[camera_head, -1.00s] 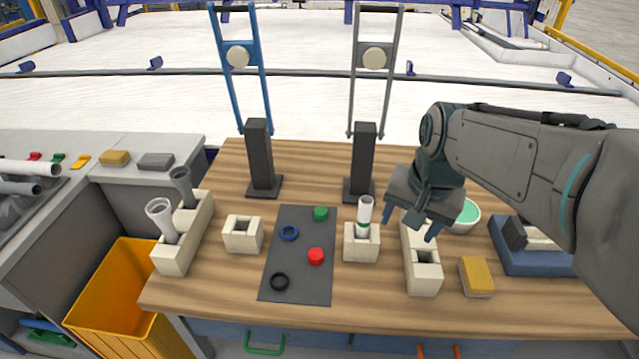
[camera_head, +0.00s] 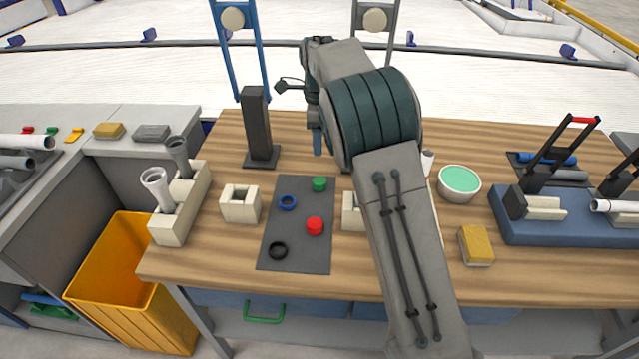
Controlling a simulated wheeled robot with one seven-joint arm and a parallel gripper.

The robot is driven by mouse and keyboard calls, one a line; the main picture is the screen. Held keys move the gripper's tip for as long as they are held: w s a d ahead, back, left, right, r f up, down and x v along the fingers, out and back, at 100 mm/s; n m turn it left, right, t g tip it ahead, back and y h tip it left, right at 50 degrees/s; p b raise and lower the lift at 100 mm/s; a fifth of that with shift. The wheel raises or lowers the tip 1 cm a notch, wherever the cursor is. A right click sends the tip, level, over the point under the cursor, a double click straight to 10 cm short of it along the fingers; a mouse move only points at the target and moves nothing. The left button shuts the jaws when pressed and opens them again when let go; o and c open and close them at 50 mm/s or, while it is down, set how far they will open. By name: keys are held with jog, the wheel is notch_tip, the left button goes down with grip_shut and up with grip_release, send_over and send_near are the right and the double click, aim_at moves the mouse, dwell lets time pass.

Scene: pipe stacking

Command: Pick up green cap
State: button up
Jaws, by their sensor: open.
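The green cap (camera_head: 319,184) lies near the far right part of a dark grey mat (camera_head: 298,250) on the wooden table. A red cap (camera_head: 314,226), a blue ring (camera_head: 288,202) and a black ring (camera_head: 278,250) lie on the same mat. My gripper (camera_head: 317,141) hangs above and behind the green cap, apart from it. One finger shows pointing down; the rest is mostly hidden by my arm. It is open, and I see nothing held in it.
A beige block (camera_head: 240,204) stands left of the mat. My arm hides most of another block (camera_head: 352,212) and a white pipe (camera_head: 427,162) to the right. A black post (camera_head: 257,128) stands behind the mat. A bowl (camera_head: 459,190) and sponge (camera_head: 476,246) are further right.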

send_over(319, 180)
notch_tip(319, 180, down, 8)
jog(key=shift+w+a+f, duration=0.1)
jog(key=shift+f+p, duration=0.35)
jog(key=shift+f, duration=2.5)
jog(key=c, duration=1.1)
